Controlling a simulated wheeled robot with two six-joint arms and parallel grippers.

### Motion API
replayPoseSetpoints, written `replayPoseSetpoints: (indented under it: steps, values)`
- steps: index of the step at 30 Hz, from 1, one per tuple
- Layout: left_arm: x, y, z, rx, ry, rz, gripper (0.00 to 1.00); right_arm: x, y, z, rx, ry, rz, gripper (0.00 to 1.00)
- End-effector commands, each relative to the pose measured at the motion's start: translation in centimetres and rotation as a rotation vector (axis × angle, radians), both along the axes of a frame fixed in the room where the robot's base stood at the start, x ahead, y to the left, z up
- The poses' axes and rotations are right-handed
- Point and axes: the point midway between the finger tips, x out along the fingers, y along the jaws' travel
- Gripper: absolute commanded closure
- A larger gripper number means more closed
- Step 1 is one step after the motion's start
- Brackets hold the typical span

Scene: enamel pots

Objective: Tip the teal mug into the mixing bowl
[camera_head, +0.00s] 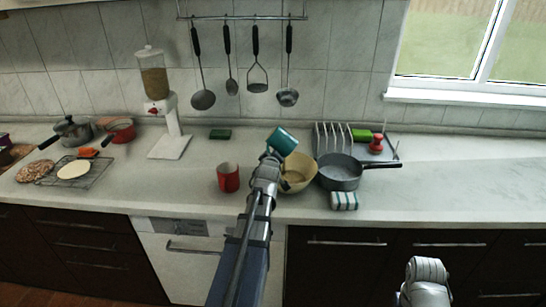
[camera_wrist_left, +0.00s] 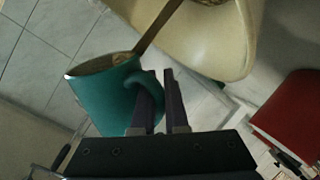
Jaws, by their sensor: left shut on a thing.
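The teal mug (camera_head: 282,141) is held tilted above the back left of the cream mixing bowl (camera_head: 298,182). My left gripper (camera_head: 268,162) is shut on the mug's handle. In the left wrist view the mug (camera_wrist_left: 100,100) has its handle between the fingers (camera_wrist_left: 160,88), and brown contents show at its rim. A brown strip (camera_wrist_left: 158,24), apparently a stream of contents, runs from the mug's rim into the bowl (camera_wrist_left: 205,45). Some brown matter shows inside the bowl at the top edge. Part of my right arm shows at the lower right of the head view; its fingers are not visible.
A red mug (camera_head: 228,177) stands left of the bowl. A dish rack (camera_head: 335,138) is behind. The counter (camera_head: 470,180) at right is clear.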

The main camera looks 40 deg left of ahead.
Motion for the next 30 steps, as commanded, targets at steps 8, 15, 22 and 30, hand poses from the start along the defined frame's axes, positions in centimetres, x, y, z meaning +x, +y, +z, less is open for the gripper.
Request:
replayPoseSetpoints:
  steps: [8, 15, 22, 30]
  values:
    - [0.0, 0.0, 0.1, -0.004, -0.002, 0.000, 1.00, 0.0, 0.0, 0.1, 0.000, 0.000, 0.000, 0.50]
    - [0.0, 0.1, 0.8, -0.157, -0.056, 0.002, 1.00, 0.0, 0.0, 1.4, 0.000, 0.000, 0.000, 0.50]
    - [0.0, 0.1, 1.2, -0.349, -0.123, 0.002, 1.00, 0.0, 0.0, 2.3, 0.000, 0.000, 0.000, 0.50]
    - [0.0, 0.0, 1.2, -0.428, -0.152, 0.000, 1.00, 0.0, 0.0, 2.4, 0.000, 0.000, 0.000, 0.50]
